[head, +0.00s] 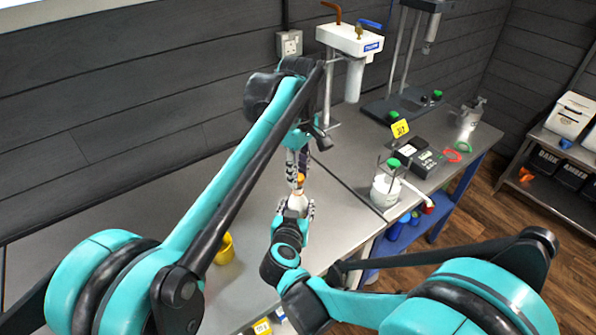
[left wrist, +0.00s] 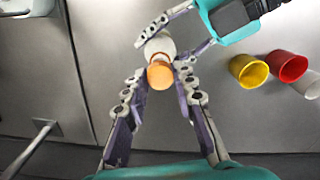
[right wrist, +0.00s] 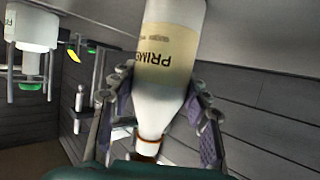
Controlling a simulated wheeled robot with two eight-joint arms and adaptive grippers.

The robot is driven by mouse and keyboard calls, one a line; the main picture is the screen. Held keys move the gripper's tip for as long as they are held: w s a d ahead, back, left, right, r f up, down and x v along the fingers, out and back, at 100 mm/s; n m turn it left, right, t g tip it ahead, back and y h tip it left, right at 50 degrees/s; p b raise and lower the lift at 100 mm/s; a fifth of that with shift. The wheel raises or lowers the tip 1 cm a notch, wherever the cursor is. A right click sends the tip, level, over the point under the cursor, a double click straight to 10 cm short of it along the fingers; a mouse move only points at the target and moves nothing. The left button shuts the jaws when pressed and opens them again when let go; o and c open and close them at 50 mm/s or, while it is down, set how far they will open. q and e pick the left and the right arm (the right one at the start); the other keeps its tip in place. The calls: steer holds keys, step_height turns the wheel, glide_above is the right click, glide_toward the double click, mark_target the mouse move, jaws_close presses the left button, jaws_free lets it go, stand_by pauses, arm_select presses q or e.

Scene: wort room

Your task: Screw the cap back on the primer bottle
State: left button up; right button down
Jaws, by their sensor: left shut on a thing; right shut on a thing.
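The white primer bottle (head: 298,201) stands upright in my right gripper (head: 296,209), whose fingers close around its body. The orange cap (head: 300,179) is at the bottle's top, between the fingers of my left gripper (head: 298,171), which comes from above. In the left wrist view the cap (left wrist: 160,76) sits over the bottle (left wrist: 159,46), slightly offset by the viewing angle. I cannot tell whether the cap is threaded or only resting on the neck.
A yellow cup (head: 224,249) stands on the grey bench near its front edge; a red cup (left wrist: 289,67) is beside it in the left wrist view. A white container with a green top (head: 385,189) stands to the right. The bench left of the arms looks clear.

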mark_target(298, 202)
arm_select(q)
steer(key=shift+f, duration=0.85)
steer(key=shift+f, duration=0.55)
steer(key=m, duration=0.6)
steer(key=n, duration=2.9)
steer(key=shift+f, duration=0.15)
